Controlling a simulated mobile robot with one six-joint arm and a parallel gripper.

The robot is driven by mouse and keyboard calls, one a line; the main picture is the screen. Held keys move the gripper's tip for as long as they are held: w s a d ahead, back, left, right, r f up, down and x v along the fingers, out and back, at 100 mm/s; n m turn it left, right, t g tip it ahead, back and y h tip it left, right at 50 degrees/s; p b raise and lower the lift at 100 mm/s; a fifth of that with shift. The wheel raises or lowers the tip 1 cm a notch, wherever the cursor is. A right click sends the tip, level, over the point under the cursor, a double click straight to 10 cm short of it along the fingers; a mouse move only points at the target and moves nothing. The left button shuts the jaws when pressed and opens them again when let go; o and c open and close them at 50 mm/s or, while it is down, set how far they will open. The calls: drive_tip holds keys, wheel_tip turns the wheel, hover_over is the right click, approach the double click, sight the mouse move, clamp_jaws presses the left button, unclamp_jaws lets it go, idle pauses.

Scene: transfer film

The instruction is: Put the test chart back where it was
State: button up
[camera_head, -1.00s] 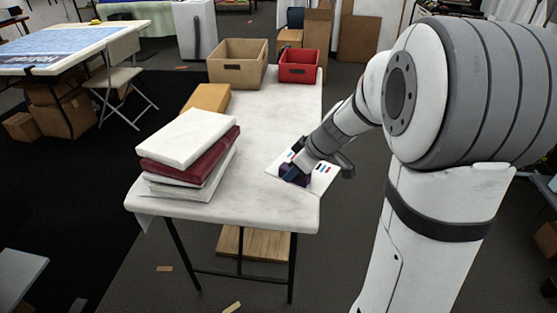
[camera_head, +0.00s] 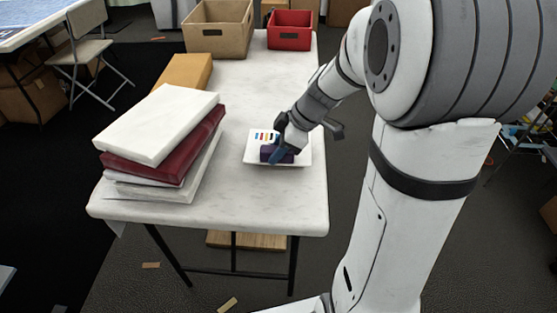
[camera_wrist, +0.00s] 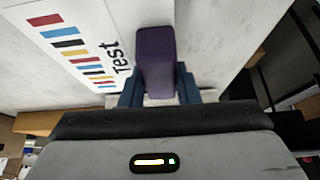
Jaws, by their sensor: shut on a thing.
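The test chart (camera_head: 257,157) is a white panel with coloured bars, over the right part of the white table (camera_head: 245,203). In the wrist view, the chart (camera_wrist: 103,15) shows its bars and the word "Test" left of the fingers. A purple block (camera_wrist: 155,50) sits on the chart like a grip. My gripper (camera_wrist: 159,88) has its blue fingers shut on this block. In the head view my gripper (camera_head: 279,153) reaches the block from the right. The chart looks roughly level; I cannot tell whether its underside touches the table.
A stack of a white, a dark red and other slabs (camera_head: 160,125) stands left of the chart. Behind are a tan box (camera_head: 187,72), an open cardboard bin (camera_head: 219,38) and a red bin (camera_head: 289,30). The table between stack and chart is clear.

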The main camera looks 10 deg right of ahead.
drive_tip(key=shift+s+f+b, duration=0.1)
drive_tip(key=shift+f+b, duration=0.25)
drive_tip(key=shift+f, duration=1.45)
drive_tip(key=shift+f, duration=0.2)
drive_tip(key=o, duration=1.1)
drive_tip(key=shift+r, duration=0.15)
